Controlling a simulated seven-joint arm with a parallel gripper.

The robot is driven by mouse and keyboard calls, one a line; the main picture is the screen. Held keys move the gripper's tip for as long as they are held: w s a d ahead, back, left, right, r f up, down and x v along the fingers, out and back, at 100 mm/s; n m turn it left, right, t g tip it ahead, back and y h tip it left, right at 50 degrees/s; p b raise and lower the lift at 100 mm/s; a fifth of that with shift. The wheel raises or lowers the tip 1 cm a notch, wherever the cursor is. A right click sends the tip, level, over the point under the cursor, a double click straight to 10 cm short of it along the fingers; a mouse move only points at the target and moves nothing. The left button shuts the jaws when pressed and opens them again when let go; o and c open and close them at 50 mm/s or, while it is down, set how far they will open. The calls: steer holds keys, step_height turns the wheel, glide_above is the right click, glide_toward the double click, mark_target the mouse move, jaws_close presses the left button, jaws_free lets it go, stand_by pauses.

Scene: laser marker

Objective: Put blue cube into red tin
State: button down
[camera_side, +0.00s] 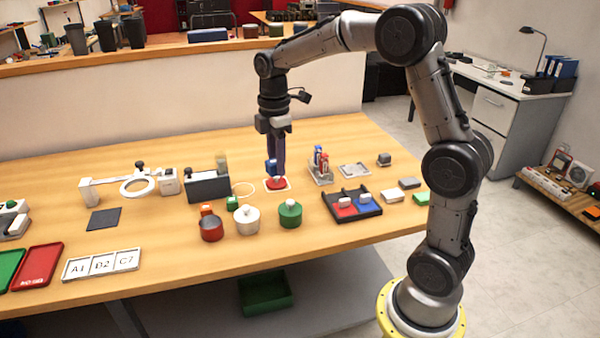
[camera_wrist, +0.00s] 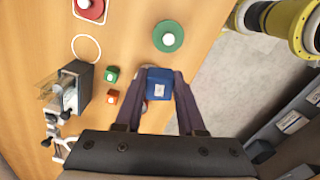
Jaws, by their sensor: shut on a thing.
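My gripper (camera_side: 273,170) points down and is shut on the blue cube (camera_side: 271,166), holding it above the table; the wrist view shows the cube (camera_wrist: 159,85) between the fingers. The red tin (camera_side: 211,229) stands near the front of the table and looks open, its dark inside showing. In the wrist view only a sliver of red (camera_wrist: 144,106) shows beside the finger. A red lid (camera_side: 276,184) lies on a white-edged square. In the side view the cube appears over this lid; in the wrist view the lid (camera_wrist: 90,8) is well off at upper left.
A white tin (camera_side: 247,221) and a green tin (camera_side: 290,215) stand right of the red tin. An orange cube (camera_wrist: 112,97) and a green cube (camera_wrist: 112,74) lie near the black device (camera_side: 208,187). A black tray (camera_side: 352,213) with red and blue compartments stands further right.

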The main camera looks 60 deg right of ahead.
steer(key=w+a+f+n, duration=0.25)
steer(key=w+a, duration=0.35)
steer(key=w, duration=0.4)
steer(key=shift+n, duration=0.75)
steer(key=shift+w+a+f, duration=0.4)
steer(key=shift+a+f, duration=0.5)
steer(key=shift+f, duration=0.55)
steer(key=shift+w+a+f, duration=0.35)
steer(key=shift+a+f, duration=0.5)
steer(key=shift+f, duration=0.6)
steer(key=shift+w+a+f, duration=0.4)
steer(key=shift+a+f, duration=0.5)
steer(key=shift+f, duration=0.55)
steer(key=shift+f, duration=0.3)
steer(key=shift+c, duration=2.2)
jaws_free()
step_height(320, 180, up, 14)
steer(key=shift+f, duration=0.1)
